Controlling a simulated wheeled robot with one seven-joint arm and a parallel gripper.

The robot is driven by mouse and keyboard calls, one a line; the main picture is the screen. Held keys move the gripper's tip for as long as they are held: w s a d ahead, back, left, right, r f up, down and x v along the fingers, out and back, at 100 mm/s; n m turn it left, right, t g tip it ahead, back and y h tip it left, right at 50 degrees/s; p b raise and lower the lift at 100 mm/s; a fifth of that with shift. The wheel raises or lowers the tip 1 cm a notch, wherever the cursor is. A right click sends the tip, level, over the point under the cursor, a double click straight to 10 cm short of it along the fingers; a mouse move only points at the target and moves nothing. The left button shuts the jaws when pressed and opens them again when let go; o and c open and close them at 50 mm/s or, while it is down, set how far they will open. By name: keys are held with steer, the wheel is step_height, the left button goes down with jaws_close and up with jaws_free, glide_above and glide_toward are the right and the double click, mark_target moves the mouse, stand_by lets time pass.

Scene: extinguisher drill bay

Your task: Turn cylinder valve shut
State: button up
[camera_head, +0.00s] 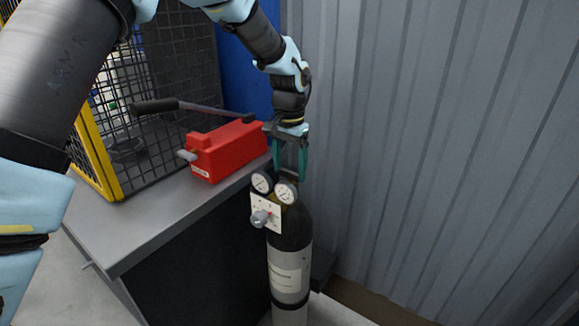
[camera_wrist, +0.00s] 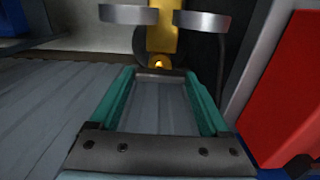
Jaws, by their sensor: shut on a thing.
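The gas cylinder (camera_head: 290,255) stands upright beside the bench, dark at the top and grey lower down. Two round gauges, left (camera_head: 262,183) and right (camera_head: 286,192), sit at its top. My gripper (camera_head: 290,177) points down onto the cylinder top from above, just behind the gauges. In the wrist view my gripper (camera_wrist: 160,76) has its teal fingers either side of a small dark piece, which appears to be the cylinder valve's top (camera_wrist: 157,76). The brass valve body (camera_wrist: 163,35) shows beyond the fingertips. The gauges and fingers largely hide the valve in the head view.
A pale plate (camera_head: 272,215) with a grey knob (camera_head: 260,218) hangs below the gauges. A red box (camera_head: 225,152) with a lever (camera_head: 190,107) sits on the grey bench (camera_head: 150,217), close left of my gripper. A corrugated wall (camera_head: 420,140) stands to the right and behind.

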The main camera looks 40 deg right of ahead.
mark_target(290, 171)
stand_by(0.3)
steer(key=o, duration=1.2)
step_height(290, 171, up, 11)
steer(key=shift+f+b, duration=0.1)
steer(key=shift+b, duration=1)
